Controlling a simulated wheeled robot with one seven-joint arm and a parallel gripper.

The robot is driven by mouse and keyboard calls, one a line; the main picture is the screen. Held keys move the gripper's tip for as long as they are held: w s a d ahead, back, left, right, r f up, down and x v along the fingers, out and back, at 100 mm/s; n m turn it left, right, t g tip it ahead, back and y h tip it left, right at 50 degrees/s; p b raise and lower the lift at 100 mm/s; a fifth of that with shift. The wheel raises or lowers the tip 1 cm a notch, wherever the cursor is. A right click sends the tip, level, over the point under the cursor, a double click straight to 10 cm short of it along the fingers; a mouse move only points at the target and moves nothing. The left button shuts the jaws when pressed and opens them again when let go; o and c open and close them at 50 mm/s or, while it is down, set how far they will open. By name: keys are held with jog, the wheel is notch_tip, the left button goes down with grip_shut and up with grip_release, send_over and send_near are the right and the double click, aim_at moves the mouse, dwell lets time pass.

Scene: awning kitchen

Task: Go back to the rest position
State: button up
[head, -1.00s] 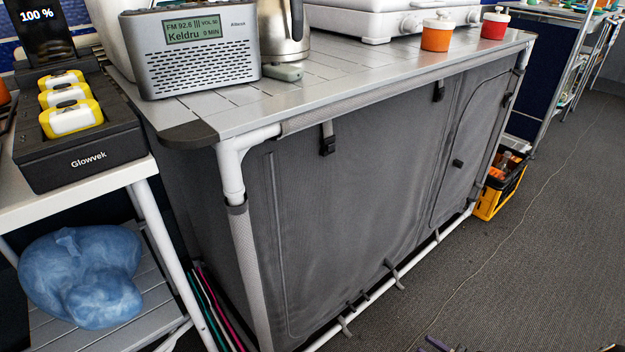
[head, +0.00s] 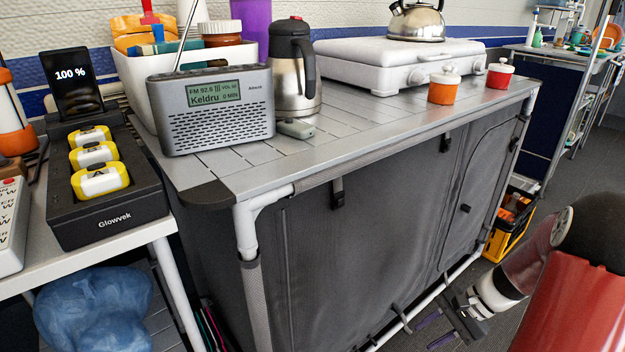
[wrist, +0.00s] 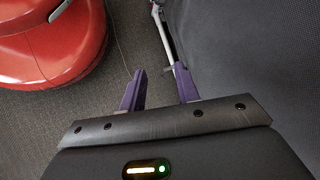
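My gripper (head: 436,334) is low in front of the grey cabinet, at the bottom right of the head view. In the wrist view its two purple fingers (wrist: 160,90) stand apart with only carpet and part of the cabinet frame between and beyond them. It is open and empty. My arm reaches in from the right edge of the head view, and my red base shows at the upper left of the wrist view.
The fabric-fronted cabinet (head: 370,240) stands close to my gripper. On its top are a radio (head: 212,108), a steel jug (head: 295,75), a white stove (head: 395,65) and two small jars. A yellow crate (head: 510,228) stands by its far end. Carpet is free in front.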

jog(key=s+a+r+n+t+h+p, duration=0.1)
jog(key=s+a+r+n+t+h, duration=0.1)
jog(key=r, duration=0.6)
jog(key=s+a+r+n+t+h+p, duration=0.1)
jog(key=s+a+r+n+t+h, duration=0.1)
jog(key=s+a+r+n, duration=0.3)
jog(key=s+a+r+n+t+h+p, duration=0.1)
jog(key=s+a+r+n+h+p, duration=0.1)
jog(key=s+r, duration=0.4)
jog(key=shift+s+a+r+n+t+h, duration=0.35)
jog(key=shift+a+r+n+h, duration=0.5)
jog(key=shift+r, duration=2)
jog(key=shift+w+d, duration=0.1)
